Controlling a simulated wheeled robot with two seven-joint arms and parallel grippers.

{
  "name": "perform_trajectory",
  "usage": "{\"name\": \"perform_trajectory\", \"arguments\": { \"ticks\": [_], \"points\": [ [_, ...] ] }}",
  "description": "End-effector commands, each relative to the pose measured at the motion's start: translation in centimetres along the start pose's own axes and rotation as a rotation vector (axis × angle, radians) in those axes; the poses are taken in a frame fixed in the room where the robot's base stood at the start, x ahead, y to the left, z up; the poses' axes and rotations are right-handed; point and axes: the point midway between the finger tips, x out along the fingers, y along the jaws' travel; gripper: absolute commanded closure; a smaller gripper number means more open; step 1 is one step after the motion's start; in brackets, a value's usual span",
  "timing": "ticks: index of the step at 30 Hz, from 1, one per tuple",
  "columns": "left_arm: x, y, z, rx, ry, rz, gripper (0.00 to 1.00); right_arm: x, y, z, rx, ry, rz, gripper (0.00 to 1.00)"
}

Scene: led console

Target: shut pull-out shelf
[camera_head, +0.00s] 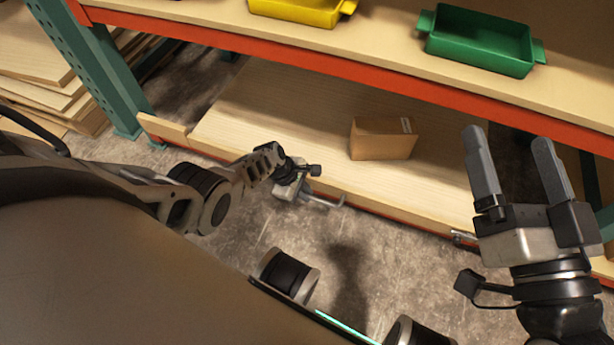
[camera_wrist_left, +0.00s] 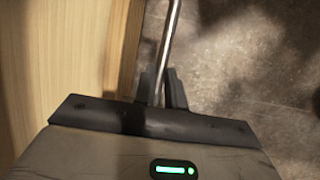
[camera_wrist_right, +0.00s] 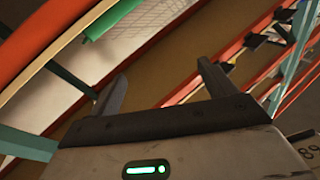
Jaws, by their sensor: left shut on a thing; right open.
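The pull-out shelf (camera_head: 280,122) is a pale wooden board low in the rack, with a cardboard box (camera_head: 383,140) standing on it. A metal handle bar (camera_head: 328,201) is at its front edge. My left gripper (camera_head: 307,192) is at this bar. In the left wrist view the rod (camera_wrist_left: 171,42) runs between the shut fingers (camera_wrist_left: 162,88), with the shelf's wood (camera_wrist_left: 65,60) to the left. My right gripper (camera_head: 508,140) is open and empty, raised at the right, and hides part of the rack. Its spread fingers also show in the right wrist view (camera_wrist_right: 160,85).
The upper shelf has an orange-red beam (camera_head: 330,65) and holds a yellow bin (camera_head: 300,10) and a green bin (camera_head: 478,42). A green rack post (camera_head: 88,65) and stacked boards (camera_head: 35,60) are at the left. The concrete floor (camera_head: 340,265) in front shows bare.

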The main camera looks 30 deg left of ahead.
Motion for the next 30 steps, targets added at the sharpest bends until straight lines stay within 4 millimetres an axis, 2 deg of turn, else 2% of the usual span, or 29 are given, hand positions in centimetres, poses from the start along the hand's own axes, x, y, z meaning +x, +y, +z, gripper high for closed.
{"name": "perform_trajectory", "arguments": {
  "ticks": [8,9,11,22,29,30],
  "points": [
    [-0.1,0.7,0.0,0.001,0.002,0.02,1.0,0.0,0.0,0.1,-0.002,0.001,-0.001,0.17],
    [-0.1,0.7,0.0,0.001,0.002,0.02,0.79,0.0,0.0,0.1,-0.001,0.001,-0.001,0.17],
    [-0.1,0.7,0.0,0.001,0.002,0.019,0.66,0.0,0.0,0.1,-0.001,0.001,-0.001,0.17],
    [-0.6,0.4,0.0,0.0,0.003,0.012,0.66,0.1,-0.2,-0.3,0.011,-0.01,-0.003,0.17],
    [-3.5,0.5,0.2,0.0,0.003,0.012,0.66,-2.1,-0.9,3.5,0.257,-0.253,0.069,0.17],
    [-4.7,0.5,0.3,0.0,0.003,0.013,0.66,-2.1,-0.8,3.3,0.226,-0.278,0.08,0.17]
  ]
}}
